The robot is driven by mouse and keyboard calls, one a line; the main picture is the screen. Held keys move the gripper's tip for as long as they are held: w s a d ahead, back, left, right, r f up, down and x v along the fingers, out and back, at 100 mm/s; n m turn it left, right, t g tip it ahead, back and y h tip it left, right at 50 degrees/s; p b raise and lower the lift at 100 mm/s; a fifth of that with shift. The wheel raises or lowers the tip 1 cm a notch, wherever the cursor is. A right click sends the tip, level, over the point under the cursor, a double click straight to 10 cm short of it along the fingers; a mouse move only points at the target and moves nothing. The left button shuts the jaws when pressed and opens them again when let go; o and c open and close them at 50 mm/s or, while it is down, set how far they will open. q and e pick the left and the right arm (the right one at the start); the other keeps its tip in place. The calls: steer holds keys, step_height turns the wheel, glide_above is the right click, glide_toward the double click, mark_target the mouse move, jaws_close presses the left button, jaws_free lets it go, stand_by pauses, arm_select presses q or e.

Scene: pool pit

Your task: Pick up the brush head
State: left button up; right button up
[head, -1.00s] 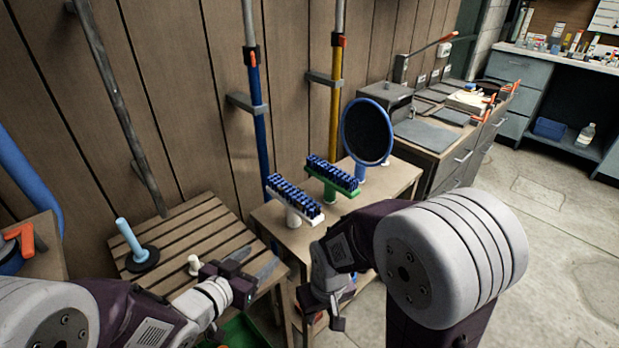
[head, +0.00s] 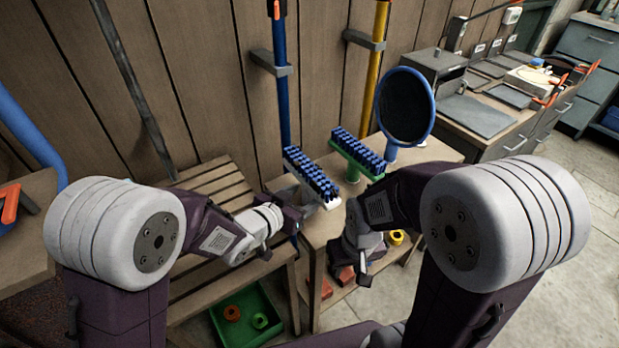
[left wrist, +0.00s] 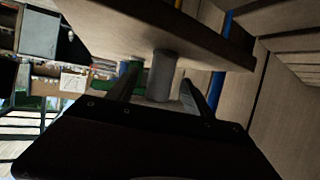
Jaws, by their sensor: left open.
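A white brush head (head: 312,178) with blue bristles faces up at the near left end of the small wooden table. A green brush head (head: 358,153) with blue bristles stands just behind and right of it. My left gripper (head: 304,203) is at the white brush head, below its bristles. In the left wrist view my open left gripper (left wrist: 160,92) has a pale grey post (left wrist: 162,72) between its fingers, with a gap on each side. The brush's lower part is mostly hidden in the head view. My right gripper (head: 356,262) hangs in front of the table; its jaw opening is unclear.
A round dark pad with a blue rim (head: 403,108) stands behind on the same table (head: 437,153). A slatted bench (head: 215,180) lies left. A green tray (head: 248,312) with rings is below. Blue (head: 281,95) and yellow (head: 378,70) poles hang on the wall.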

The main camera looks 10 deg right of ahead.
mark_target(309, 167)
arm_select(q)
steer(key=x, duration=0.3)
steer(key=shift+w+d+f, duration=0.15)
steer(key=shift+w, duration=0.05)
steer(key=shift+s, duration=0.1)
jaws_close()
steer(key=shift+r, duration=0.2)
step_height(309, 167, up, 9)
steer(key=p, duration=0.3)
steer(key=shift+p, duration=0.4)
steer(key=shift+r, duration=0.4)
